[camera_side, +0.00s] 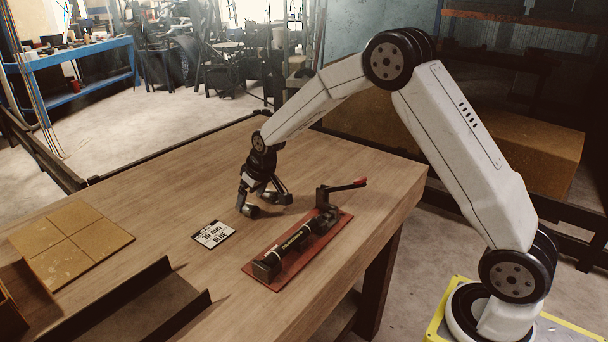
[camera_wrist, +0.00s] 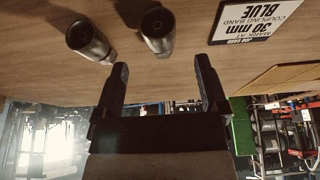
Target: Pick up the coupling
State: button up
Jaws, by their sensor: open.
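Two short metal cylinders with dark open bores, which look like couplings, rest on the wooden table. In the wrist view one coupling (camera_wrist: 88,40) is at the upper left and the other coupling (camera_wrist: 157,28) is nearer the middle, beyond the fingertips. My gripper (camera_wrist: 162,66) is open with nothing between its fingers. In the side view my gripper (camera_side: 264,194) is low over the table, close to the metal cylinders, and partly covers them. I cannot tell whether a finger touches either one.
A printed card (camera_side: 213,234) reading "30 mm BLUE" lies left of the gripper. A tan square panel (camera_side: 70,245) and a dark channel (camera_side: 150,300) are at the left. The table's far side is clear.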

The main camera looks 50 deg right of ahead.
aim_at(248, 204)
jog(key=shift+x, duration=2.5)
jog(key=shift+w, duration=0.1)
jog(key=shift+r, duration=0.1)
grip_shut()
